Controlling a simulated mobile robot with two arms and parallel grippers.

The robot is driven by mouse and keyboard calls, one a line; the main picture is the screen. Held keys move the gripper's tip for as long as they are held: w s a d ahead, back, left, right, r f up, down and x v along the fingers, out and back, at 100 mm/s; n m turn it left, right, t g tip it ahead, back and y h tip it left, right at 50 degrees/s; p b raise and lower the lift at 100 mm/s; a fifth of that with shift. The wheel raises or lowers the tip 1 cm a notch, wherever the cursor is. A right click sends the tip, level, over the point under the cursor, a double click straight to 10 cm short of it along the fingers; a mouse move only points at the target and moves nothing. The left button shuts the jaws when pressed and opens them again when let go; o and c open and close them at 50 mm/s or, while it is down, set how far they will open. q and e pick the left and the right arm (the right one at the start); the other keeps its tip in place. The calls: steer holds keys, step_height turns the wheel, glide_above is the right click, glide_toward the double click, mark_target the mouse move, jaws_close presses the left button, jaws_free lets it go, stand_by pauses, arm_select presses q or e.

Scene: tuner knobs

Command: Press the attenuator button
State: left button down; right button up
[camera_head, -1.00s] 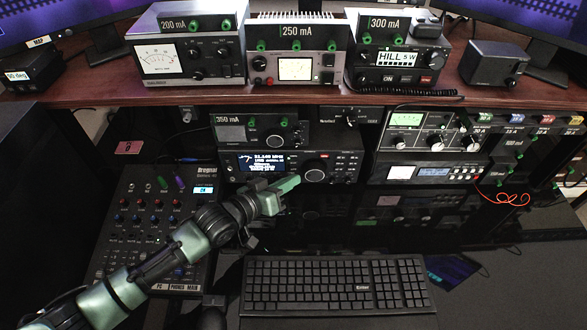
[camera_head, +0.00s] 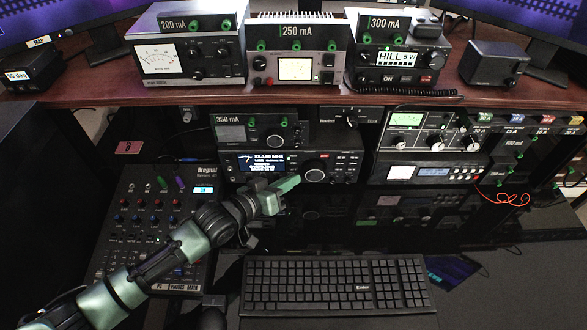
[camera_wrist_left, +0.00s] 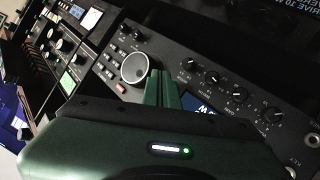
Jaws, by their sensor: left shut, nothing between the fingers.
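My left gripper (camera_head: 292,184) is shut and empty, in front of the black transceiver (camera_head: 345,168) with the lit blue screen. Its green fingers hide part of that panel, near the large round knob (camera_head: 313,174). In the left wrist view the shut fingertips (camera_wrist_left: 163,78) lie beside the large silver-rimmed knob (camera_wrist_left: 135,68), with small buttons beyond it and part of the blue screen beside the fingers. I cannot tell whether the fingertips touch the panel. The button labels are too small to read, so I cannot pick out the attenuator button. My right gripper is not in view.
A keyboard (camera_head: 335,286) lies in front below the radio. A mixer (camera_head: 140,225) stands at left under my left arm. The 350 mA unit (camera_head: 262,134) sits on the transceiver. A tuner with a green meter (camera_head: 425,132) stands at right. Metered boxes line the wooden shelf (camera_head: 200,97).

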arm_select(q)
steer(key=shift+w, duration=0.35)
steer(key=shift+w, duration=0.4)
stand_by(0.5)
steer(key=shift+s, duration=0.1)
steer(key=shift+s+r+p, duration=0.15)
steer(key=shift+s+p, duration=0.3)
steer(key=shift+s, duration=0.25)
